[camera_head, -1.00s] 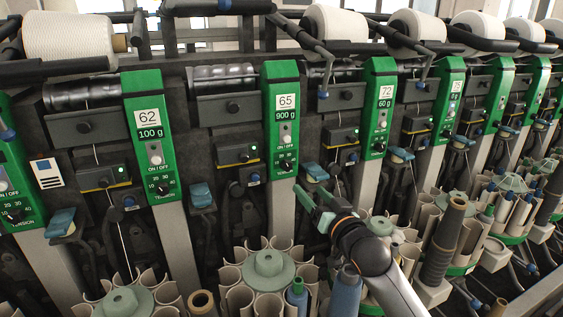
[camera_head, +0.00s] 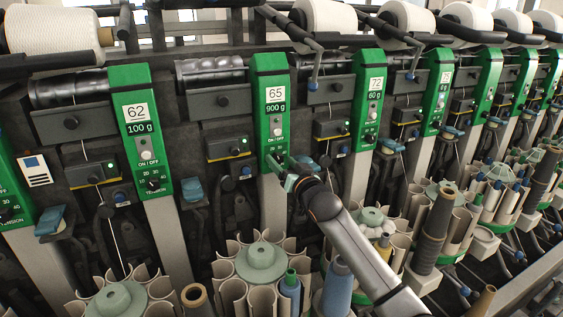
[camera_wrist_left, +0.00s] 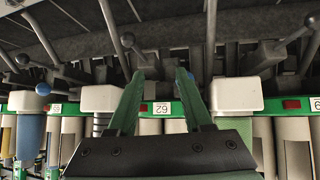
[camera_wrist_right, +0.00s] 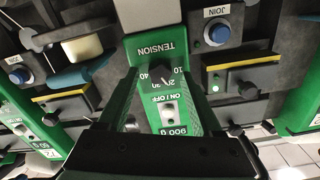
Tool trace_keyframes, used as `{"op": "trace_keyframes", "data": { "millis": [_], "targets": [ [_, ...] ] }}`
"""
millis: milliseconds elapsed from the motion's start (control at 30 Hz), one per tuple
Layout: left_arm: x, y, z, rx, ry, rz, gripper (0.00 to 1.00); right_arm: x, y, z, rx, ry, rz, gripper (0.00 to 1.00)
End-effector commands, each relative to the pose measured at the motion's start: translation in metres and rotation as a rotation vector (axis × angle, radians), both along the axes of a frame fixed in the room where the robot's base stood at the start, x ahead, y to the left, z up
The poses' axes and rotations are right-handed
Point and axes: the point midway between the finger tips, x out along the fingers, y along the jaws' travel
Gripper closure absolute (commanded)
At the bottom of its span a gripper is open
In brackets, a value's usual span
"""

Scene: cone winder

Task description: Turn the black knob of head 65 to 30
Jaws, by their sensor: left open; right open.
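Head 65 is a green panel (camera_head: 271,68) with a 65 label and a 900 g display, left of centre in the head view. My right gripper (camera_head: 284,168) is at its lower end and partly hides the dial. In the right wrist view the black knob (camera_wrist_right: 158,75) shows upside down under the word TENSION. The open fingers of my right gripper (camera_wrist_right: 160,84) stand on either side of the knob, with no clear contact. The knob's exact setting is too small to tell. My left gripper (camera_wrist_left: 160,78) is open and empty in its wrist view and outside the head view.
Head 62 (camera_head: 136,85) is to the left and head 72 (camera_head: 374,75) to the right. Blue JOIN buttons (camera_wrist_right: 219,34) flank the panel. Below stand a round holder with a green hub (camera_head: 262,258) and a blue cone (camera_head: 338,285).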

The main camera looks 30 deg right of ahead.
Motion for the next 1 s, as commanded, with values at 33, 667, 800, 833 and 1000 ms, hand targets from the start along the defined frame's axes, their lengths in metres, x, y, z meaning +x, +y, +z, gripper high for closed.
{"op": "trace_keyframes", "data": {
  "millis": [33,667,800,833,1000],
  "targets": [
    [0.001,-0.0003,0.0012,-0.001,-0.003,0.0,0.5,0.0033,0.0001,0.0003,0.0,0.0,0.0,0.33],
    [0.0001,-0.0011,-0.0003,0.0,0.001,-0.002,0.5,0.0081,-0.0004,0.0,0.0,0.0,0.0,0.57],
    [-0.0006,-0.001,-0.0016,0.0,0.004,-0.002,0.5,0.008,-0.0005,0.0,0.0,0.0,0.0,0.73],
    [-0.0008,-0.0011,-0.0017,0.0,0.004,-0.002,0.5,0.008,-0.0003,-0.0001,0.0,0.0,0.0,0.76],
    [-0.0009,-0.001,-0.002,0.0,0.005,-0.003,0.5,0.008,-0.0003,-0.0001,0.0,0.0,0.0,0.95]
  ]
}}
